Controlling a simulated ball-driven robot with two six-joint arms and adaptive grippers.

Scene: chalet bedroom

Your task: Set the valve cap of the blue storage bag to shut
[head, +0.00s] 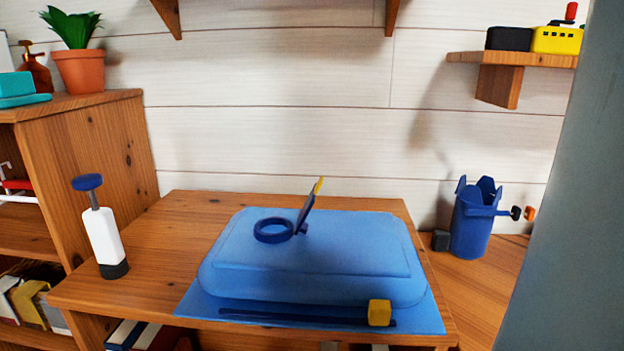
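The blue storage bag (330,262) lies flat and puffed up on the wooden table. On its top is a dark blue valve ring (273,231). The valve cap (307,210), dark blue with a yellow tip, stands up open at the right side of the ring, tilted slightly right. A dark zip strip (290,318) runs along the bag's front edge, with a yellow slider (379,312) toward its right end. Neither of my grippers shows in the head view.
A white hand pump (103,240) with a blue knob stands at the table's left. A blue bin (472,222) stands at the right by the wall. A wooden shelf unit (100,145) is at the left; a large grey surface fills the right edge.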

